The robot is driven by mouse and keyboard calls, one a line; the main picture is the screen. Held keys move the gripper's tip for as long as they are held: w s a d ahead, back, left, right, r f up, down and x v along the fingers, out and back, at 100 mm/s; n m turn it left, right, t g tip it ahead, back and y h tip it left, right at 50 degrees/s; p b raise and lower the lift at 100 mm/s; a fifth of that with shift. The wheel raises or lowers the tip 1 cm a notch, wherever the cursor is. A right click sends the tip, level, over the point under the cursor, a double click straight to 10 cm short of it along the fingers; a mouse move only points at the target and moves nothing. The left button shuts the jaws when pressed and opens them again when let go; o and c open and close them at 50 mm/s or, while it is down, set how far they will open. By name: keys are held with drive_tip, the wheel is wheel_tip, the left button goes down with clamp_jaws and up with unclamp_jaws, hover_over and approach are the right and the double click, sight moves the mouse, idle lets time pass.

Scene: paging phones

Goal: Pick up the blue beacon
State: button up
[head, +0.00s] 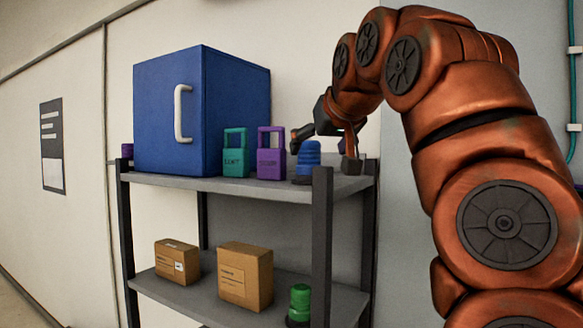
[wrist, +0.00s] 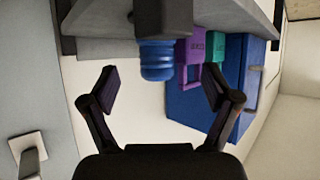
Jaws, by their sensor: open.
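The blue beacon (head: 308,154), ribbed with a dark base, stands upright on the upper shelf near its right front post. In the wrist view the blue beacon (wrist: 157,58) shows at top centre, ahead of the gap between my fingers. My gripper (head: 326,147) is at the right end of the upper shelf, close to the beacon. In the wrist view my gripper (wrist: 161,88) is open and empty, with one finger on each side of the beacon's line. The head view does not show clearly whether any finger touches it.
A purple padlock (head: 271,154), a teal padlock (head: 235,153) and a large blue box (head: 168,115) with a white handle stand left of the beacon. The shelf post (head: 322,225) rises in front. Cartons (head: 245,276) and a green beacon (head: 299,302) are on the lower shelf.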

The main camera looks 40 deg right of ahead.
sight(313, 161)
drive_tip(key=shift+w+d+f, duration=0.1)
drive_tip(key=shift+w+d, duration=0.25)
drive_tip(key=shift+d, duration=0.1)
drive_tip(key=shift+w+d+f+p, duration=0.15)
drive_tip(key=shift+w+f+p, duration=0.25)
drive_tip(key=shift+w, duration=0.5)
drive_tip(key=shift+w+d+f+p, duration=0.6)
drive_tip(key=shift+w+d+p, duration=0.1)
drive_tip(key=shift+d+p, duration=0.1)
drive_tip(key=shift+p+x, duration=0.5)
drive_tip(key=shift+x, duration=0.9)
drive_tip(key=shift+f, duration=0.1)
drive_tip(key=c, duration=1.7)
